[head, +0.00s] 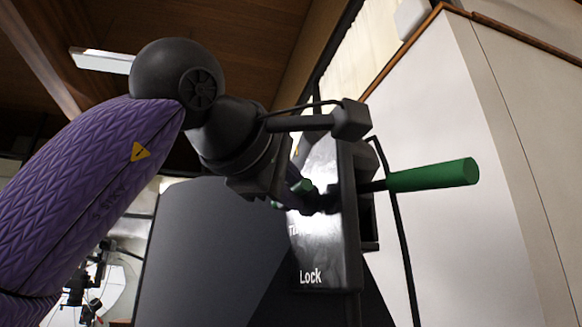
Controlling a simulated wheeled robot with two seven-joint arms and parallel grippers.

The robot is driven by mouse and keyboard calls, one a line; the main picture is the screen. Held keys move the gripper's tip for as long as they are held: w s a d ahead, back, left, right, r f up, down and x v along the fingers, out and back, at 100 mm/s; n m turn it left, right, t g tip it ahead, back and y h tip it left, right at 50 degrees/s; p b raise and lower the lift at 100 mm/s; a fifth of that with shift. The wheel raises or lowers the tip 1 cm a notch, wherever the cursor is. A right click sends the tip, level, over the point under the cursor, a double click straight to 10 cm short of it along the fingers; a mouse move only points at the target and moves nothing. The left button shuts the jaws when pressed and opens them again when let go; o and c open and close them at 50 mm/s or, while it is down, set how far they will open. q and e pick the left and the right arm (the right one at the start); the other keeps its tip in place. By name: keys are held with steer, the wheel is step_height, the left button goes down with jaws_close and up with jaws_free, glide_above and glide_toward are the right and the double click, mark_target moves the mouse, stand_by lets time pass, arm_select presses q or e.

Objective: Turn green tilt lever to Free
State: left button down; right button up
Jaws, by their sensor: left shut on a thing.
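The green tilt lever (432,175) sticks out to the right on a dark shaft, nearly level. It comes from a black glossy plate (325,255) that reads "Lock" at its lower end. Another word higher on the plate is partly hidden. My right gripper is not in view.
A large dark grey panel (195,250) stands behind and below my gripper. A white wall or cabinet side (455,110) with a brown edge rises at the right. A thin black cable or rod (404,245) runs down just right of the plate.

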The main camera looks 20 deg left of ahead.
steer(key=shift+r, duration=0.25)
arm_select(q)
steer(key=c, duration=0.6)
jaws_free()
steer(key=shift+a, duration=0.1)
steer(key=b+v, duration=0.2)
steer(key=v, duration=0.8)
steer(key=shift+w+r, duration=0.1)
steer(key=shift+r, duration=0.05)
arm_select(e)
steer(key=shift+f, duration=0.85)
